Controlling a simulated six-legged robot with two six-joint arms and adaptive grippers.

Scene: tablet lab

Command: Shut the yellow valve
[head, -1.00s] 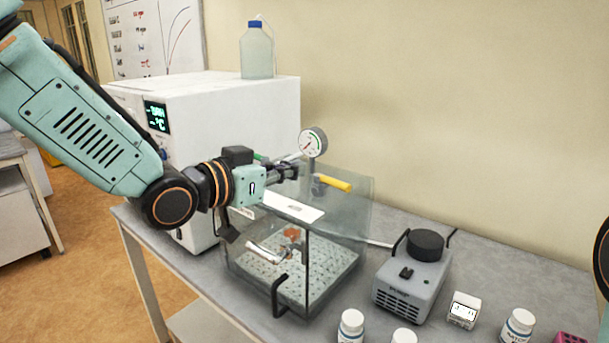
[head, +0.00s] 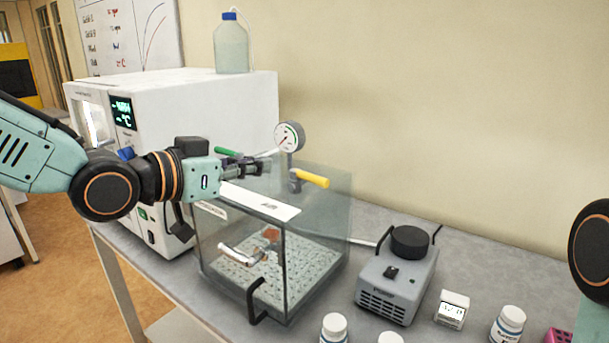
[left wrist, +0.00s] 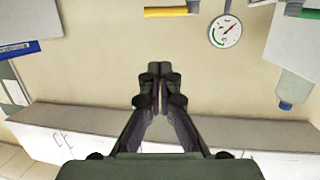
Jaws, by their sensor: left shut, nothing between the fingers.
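The yellow valve (head: 312,177) has a bar handle that sticks out to the right above the glass chamber (head: 325,215), below the round gauge (head: 289,137). The handle also shows at the top edge of the left wrist view (left wrist: 166,11). My left gripper (head: 258,169) is over the chamber's top, left of the yellow handle and apart from it. In the left wrist view its fingers (left wrist: 160,70) are together with nothing between them. My right arm (head: 592,250) shows at the right edge; its gripper is out of view.
A green handle (head: 228,152) lies just behind my left gripper. A white oven-like box (head: 200,100) with a bottle (head: 231,45) on top stands behind. A grey device (head: 398,275), a small timer (head: 452,309) and white bottles (head: 508,325) occupy the bench to the right.

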